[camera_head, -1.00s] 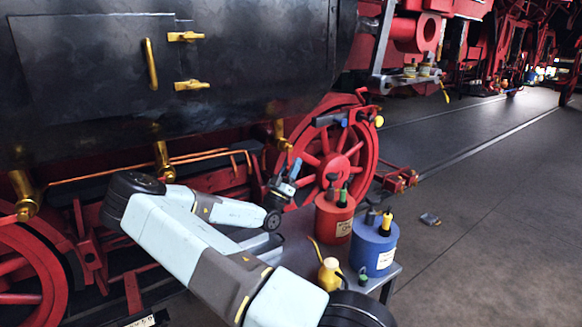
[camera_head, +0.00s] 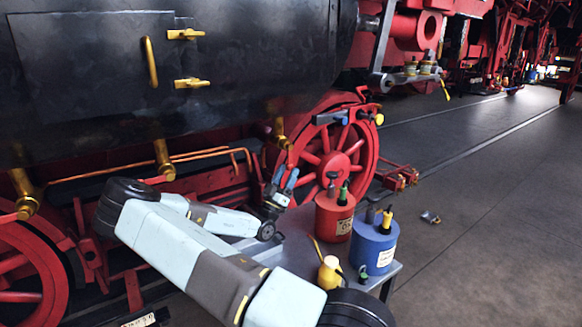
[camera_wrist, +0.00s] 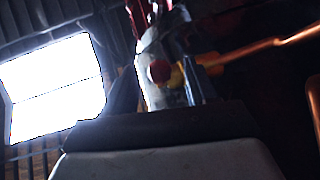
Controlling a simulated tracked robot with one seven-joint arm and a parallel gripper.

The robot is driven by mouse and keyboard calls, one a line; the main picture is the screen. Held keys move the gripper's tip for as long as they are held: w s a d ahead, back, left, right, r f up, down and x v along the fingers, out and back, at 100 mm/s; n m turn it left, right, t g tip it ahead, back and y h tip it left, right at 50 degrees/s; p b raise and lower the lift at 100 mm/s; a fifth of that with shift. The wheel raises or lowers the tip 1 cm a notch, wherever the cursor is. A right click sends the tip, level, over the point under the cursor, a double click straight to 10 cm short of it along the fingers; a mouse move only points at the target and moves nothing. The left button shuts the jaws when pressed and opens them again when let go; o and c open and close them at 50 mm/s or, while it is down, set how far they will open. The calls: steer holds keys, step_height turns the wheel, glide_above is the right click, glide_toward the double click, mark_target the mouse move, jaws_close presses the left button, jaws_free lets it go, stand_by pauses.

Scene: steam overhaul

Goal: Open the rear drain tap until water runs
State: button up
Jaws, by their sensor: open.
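Several brass drain taps hang under the black boiler in the head view: one at the left (camera_head: 24,195), one in the middle (camera_head: 163,160) and one at the right (camera_head: 280,133). I cannot tell for sure which is the rear one. My gripper (camera_head: 285,176) is open and points up, below the right tap and apart from it. In the dark wrist view, a pale metal body with a red knob (camera_wrist: 160,72) and yellow part shows ahead, between my fingers; I cannot make out its shape well. No running water is visible.
Below my gripper is a grey bench (camera_head: 297,250) with a red can (camera_head: 333,218), a blue can (camera_head: 374,250) and a yellow oiler (camera_head: 329,275). A red spoked wheel (camera_head: 340,160) stands close behind. A copper pipe (camera_head: 200,154) runs under the boiler. Floor at right is mostly clear.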

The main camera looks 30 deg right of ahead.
steer(key=v, duration=0.9)
steer(key=shift+f, duration=0.25)
steer(key=shift+s+a, duration=0.1)
